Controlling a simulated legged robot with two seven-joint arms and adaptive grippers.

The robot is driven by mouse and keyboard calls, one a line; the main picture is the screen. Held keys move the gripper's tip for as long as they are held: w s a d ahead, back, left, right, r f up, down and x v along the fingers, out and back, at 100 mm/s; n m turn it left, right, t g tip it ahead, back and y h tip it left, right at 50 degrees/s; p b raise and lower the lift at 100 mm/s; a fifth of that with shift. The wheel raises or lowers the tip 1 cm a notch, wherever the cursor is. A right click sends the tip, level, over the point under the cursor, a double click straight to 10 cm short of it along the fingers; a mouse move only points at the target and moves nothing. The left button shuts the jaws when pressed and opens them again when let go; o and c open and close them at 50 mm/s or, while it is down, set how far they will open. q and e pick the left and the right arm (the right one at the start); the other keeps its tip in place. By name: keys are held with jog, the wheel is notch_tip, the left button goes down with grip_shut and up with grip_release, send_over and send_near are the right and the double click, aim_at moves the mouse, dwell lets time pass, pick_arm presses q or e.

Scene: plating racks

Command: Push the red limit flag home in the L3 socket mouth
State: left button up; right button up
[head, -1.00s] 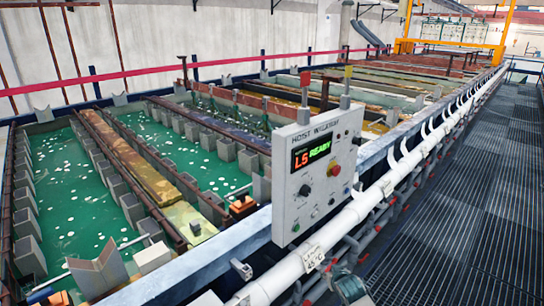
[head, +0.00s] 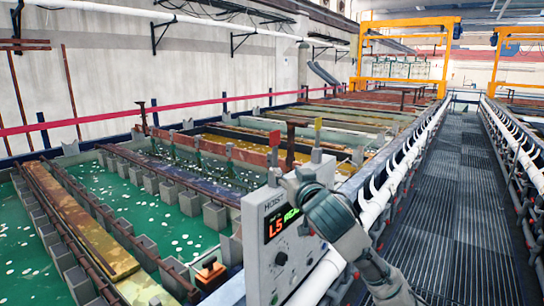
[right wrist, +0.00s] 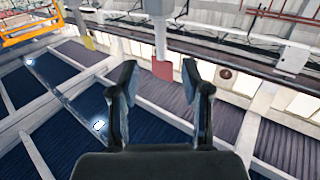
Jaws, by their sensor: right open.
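The red flag (head: 274,139) stands upright on a grey post at the top of the hoist panel (head: 252,262). It also shows in the right wrist view (right wrist: 162,70), where it appears between my fingertips; I cannot tell how far beyond them it is. My right gripper (head: 289,176) is at the panel's top edge, just below the flags in the picture. In the right wrist view its two fingers (right wrist: 160,78) are apart with nothing gripped. No L3 label or socket mouth can be made out. My left gripper is not in view.
A yellow flag (head: 318,123) stands right of the red one. The panel's display (head: 283,222) shows L5 and is partly covered by my right arm. Green tanks (head: 150,215) lie left, a white pipe (head: 318,280) runs beside the panel, and the grated walkway (head: 450,220) is clear.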

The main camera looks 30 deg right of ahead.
aim_at(276, 161)
jog(key=p+x, duration=0.1)
jog(key=x, duration=0.5)
jog(key=shift+w, duration=0.25)
jog(key=p+x, duration=0.2)
jog(key=x, duration=0.3)
jog(key=shift+r, duration=0.15)
jog(key=shift+w, duration=0.2)
jog(key=shift+s, duration=0.1)
grip_shut()
